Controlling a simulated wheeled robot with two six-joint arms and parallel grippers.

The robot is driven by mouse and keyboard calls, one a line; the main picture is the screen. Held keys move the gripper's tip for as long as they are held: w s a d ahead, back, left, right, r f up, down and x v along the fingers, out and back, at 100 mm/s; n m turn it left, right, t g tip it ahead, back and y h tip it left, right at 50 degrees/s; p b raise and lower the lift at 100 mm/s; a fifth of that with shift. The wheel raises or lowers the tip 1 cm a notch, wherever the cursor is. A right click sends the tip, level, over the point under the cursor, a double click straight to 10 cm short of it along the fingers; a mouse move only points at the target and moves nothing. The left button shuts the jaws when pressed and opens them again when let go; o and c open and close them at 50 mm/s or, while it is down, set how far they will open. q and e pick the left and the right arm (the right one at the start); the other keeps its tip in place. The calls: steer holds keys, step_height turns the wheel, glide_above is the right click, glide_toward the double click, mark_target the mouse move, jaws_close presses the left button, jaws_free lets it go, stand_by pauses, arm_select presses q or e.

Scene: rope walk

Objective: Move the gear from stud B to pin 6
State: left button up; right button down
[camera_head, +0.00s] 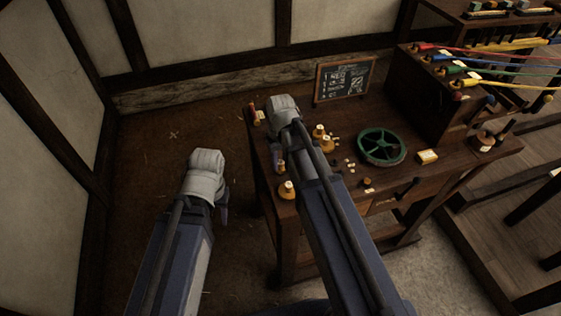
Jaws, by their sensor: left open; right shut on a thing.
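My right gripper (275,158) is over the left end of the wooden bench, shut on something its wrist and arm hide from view. I cannot make out the held thing. Brass posts with pale tags stand near it: one behind (318,131) and one at the bench's front left corner (287,189). I cannot read which is stud B or pin 6. A green spoked wheel (364,149) lies on the bench to the right; I cannot tell whether it is the gear. My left gripper (222,213) is open and empty, left of the bench, above the floor.
A dark wooden box (424,98) with coloured ropes stands at the right. The floor (150,170) left of the bench is clear.

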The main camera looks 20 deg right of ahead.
steer(key=shift+f, duration=0.2)
steer(key=c, duration=0.6)
jaws_free()
steer(key=shift+o, duration=0.2)
steer(key=shift+r, duration=0.1)
step_height(320, 180, up, 8)
steer(key=p, duration=0.8)
